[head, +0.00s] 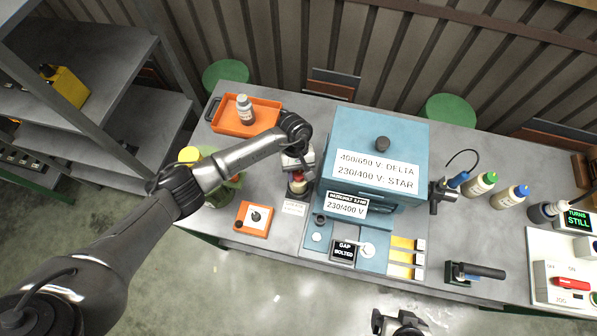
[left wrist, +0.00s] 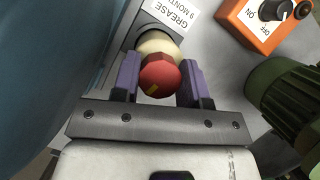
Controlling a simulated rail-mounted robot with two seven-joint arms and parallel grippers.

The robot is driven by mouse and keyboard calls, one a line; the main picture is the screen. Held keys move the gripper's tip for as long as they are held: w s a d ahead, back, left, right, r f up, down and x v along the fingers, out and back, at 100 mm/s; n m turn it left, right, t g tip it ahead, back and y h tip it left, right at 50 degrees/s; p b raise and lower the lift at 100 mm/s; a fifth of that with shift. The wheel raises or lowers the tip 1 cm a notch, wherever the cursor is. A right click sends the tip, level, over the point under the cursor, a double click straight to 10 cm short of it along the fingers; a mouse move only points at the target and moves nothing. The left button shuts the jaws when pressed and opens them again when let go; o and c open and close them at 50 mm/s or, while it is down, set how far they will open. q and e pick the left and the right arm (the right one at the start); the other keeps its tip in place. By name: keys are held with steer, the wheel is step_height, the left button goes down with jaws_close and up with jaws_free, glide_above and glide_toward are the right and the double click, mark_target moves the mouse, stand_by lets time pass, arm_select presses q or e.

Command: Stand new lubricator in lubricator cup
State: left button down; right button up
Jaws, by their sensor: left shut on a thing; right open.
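The lubricator (head: 297,186) has a red top and a cream body. In the left wrist view the lubricator (left wrist: 160,74) is between the purple finger pads of my left gripper (left wrist: 158,82), which is shut on it. The cream end overlaps the dark round opening of the lubricator cup (left wrist: 128,37), a grey block labelled GREASE 9 MONTH. I cannot tell how deep it sits. In the head view my left gripper (head: 297,178) is beside the blue machine, partly hidden by its own wrist. My right gripper (head: 399,320) is open and empty at the bottom edge, in front of the table.
The blue machine (head: 375,140) stands close right of the cup. An orange switch box (head: 253,219) is at front left, and an orange tray (head: 230,122) with a bottle (head: 245,108) behind. A green body (left wrist: 290,95) is close on the right in the left wrist view.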

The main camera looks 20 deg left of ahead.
arm_select(q)
steer(key=c, duration=1.1)
jaws_free()
steer(key=shift+f, duration=0.15)
steer(key=o, duration=0.5)
steer(key=shift+c, duration=0.2)
steer(key=shift+r, duration=0.25)
steer(key=b+v, duration=0.2)
steer(key=v, duration=1)
